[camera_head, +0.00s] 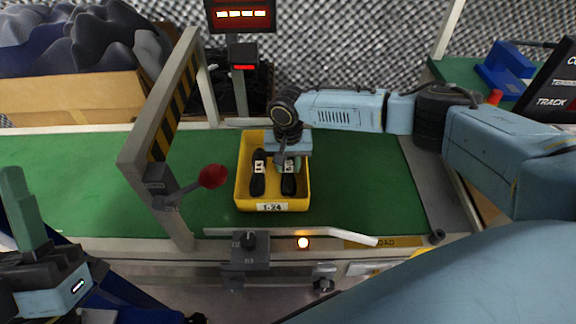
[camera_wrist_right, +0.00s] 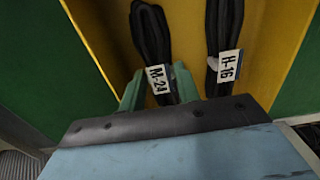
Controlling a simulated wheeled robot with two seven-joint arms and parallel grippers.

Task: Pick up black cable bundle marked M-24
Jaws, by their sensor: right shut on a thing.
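In the head view the right gripper (camera_head: 289,162) reaches down into the bin over the right-hand bundle (camera_head: 288,186). A second black bundle, tagged H-16 (camera_wrist_right: 226,65), lies beside it, outside the fingers. My left gripper (camera_head: 24,212) is at the lower left, away from the bin; its jaw gap is unclear.
The bin stands on a green belt (camera_head: 345,205). A striped gantry frame (camera_head: 160,130) and a red paddle (camera_head: 213,176) stand left of it. A light rail (camera_head: 290,232) edges the front. A cardboard box (camera_head: 75,98) with dark foam is behind left. Green belt is clear right of the bin.

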